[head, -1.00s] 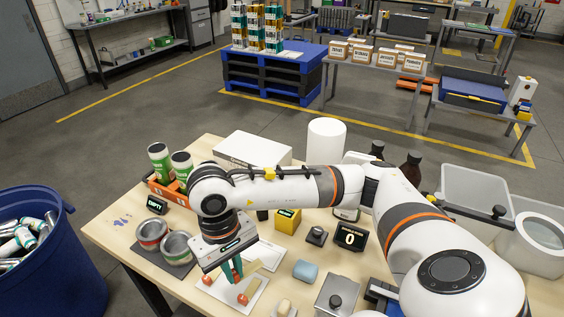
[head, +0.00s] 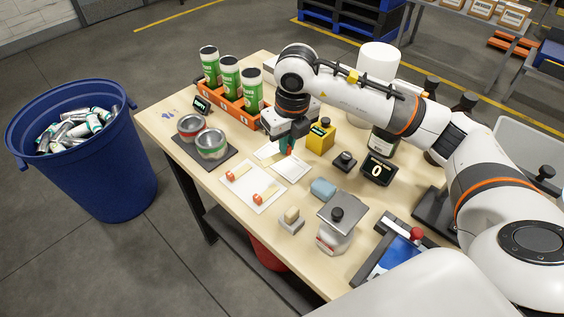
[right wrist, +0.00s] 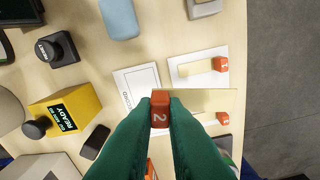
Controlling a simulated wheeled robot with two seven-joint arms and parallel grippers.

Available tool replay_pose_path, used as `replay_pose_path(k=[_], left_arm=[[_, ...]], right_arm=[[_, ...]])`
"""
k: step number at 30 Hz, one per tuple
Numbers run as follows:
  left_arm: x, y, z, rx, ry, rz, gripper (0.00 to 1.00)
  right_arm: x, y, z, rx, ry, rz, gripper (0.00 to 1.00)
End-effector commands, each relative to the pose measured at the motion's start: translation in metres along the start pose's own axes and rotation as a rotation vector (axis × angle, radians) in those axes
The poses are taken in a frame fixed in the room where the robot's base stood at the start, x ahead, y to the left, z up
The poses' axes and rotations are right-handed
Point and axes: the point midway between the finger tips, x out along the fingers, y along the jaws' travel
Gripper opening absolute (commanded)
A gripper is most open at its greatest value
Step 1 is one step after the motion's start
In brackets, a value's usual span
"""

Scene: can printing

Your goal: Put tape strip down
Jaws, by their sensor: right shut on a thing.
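My right gripper (head: 287,146) is shut on the red numbered tab of a tape strip (right wrist: 212,101). The tab shows a 2 between the green fingertips (right wrist: 160,108) in the right wrist view, and the pale tan strip reaches out to the right of it. The gripper is over a white printed sheet (right wrist: 133,82), whose lower part is hidden by the fingers; the sheet also shows in the head view (head: 294,171). Beside it lies a white card (head: 242,187) with two tan strips with red tabs. My left gripper is not in view.
Two open cans (head: 211,142) stand on a dark mat left of the gripper. An orange rack (head: 221,104) holds green-labelled cans behind.

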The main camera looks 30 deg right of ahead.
Motion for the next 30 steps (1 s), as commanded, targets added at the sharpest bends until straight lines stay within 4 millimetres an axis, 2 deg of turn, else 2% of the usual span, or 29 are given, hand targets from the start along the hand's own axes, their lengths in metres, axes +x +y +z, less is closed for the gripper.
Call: replay_pose_path(k=[6, 9, 13, 19, 27, 30], left_arm=[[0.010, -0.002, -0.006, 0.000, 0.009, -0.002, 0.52], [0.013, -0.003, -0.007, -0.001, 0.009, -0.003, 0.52], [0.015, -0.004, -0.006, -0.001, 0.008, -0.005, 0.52], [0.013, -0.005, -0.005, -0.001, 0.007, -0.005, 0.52], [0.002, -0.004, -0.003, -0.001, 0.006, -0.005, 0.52], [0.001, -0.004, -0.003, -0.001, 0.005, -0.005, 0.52]], right_arm=[[0.004, 0.016, -0.019, 0.651, 0.000, 0.081, 0.00], [0.004, 0.022, -0.025, 0.910, -0.001, 0.113, 0.00], [0.004, 0.028, -0.030, 1.157, -0.002, 0.143, 0.00], [0.011, 0.033, -0.033, 1.323, -0.004, 0.164, 0.00], [0.057, 0.033, -0.026, 1.332, -0.004, 0.166, 0.00], [0.065, 0.033, -0.026, 1.331, -0.003, 0.164, 0.00]])
